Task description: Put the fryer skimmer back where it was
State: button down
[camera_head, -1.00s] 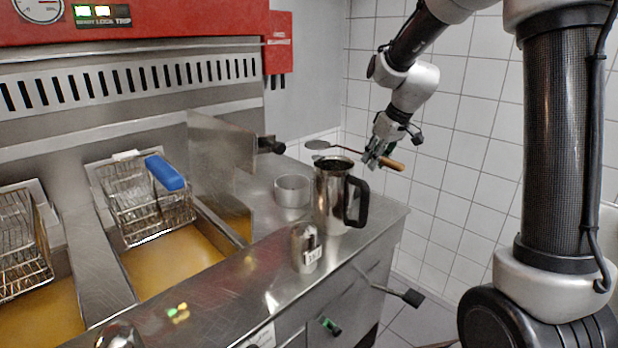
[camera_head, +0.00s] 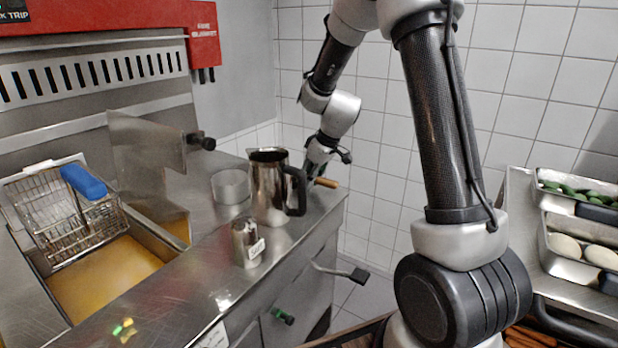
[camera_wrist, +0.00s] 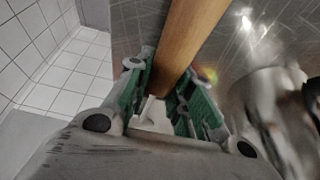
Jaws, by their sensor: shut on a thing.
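The fryer skimmer's wooden handle (camera_head: 327,182) pokes out to the right of my gripper (camera_head: 310,172), behind the steel jug. The skimmer's round head is hidden in the head view. In the wrist view the handle (camera_wrist: 190,35) runs between the green fingers of my gripper (camera_wrist: 167,82), which is shut on it. The handle is over or near the steel counter top (camera_head: 190,265); I cannot tell whether the skimmer touches it.
A steel jug (camera_head: 266,190) with a black handle, a shallow round pot (camera_head: 230,187) and a labelled shaker (camera_head: 243,243) stand nearby. A fryer basket (camera_head: 75,225) hangs over oil at left. Food trays (camera_head: 548,250) stand at right. The front counter strip is mostly clear.

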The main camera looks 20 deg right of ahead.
jog(key=c, duration=1.3)
grip_release()
jog(key=v, duration=1.2)
jog(key=s+d+r+m+h, duration=0.1)
jog(key=s+r+m, duration=0.1)
jog(key=s, duration=0.8)
jog(key=s+d+r+m+h, duration=0.1)
jog(key=s+r+m, duration=0.1)
jog(key=s, duration=0.7)
jog(key=s+d+r+m, duration=0.2)
jog(key=s+m, duration=0.1)
jog(key=s, duration=0.7)
jog(key=shift+s+r+h, duration=0.25)
jog(key=shift+s+h, duration=0.1)
jog(key=shift+h, duration=0.05)
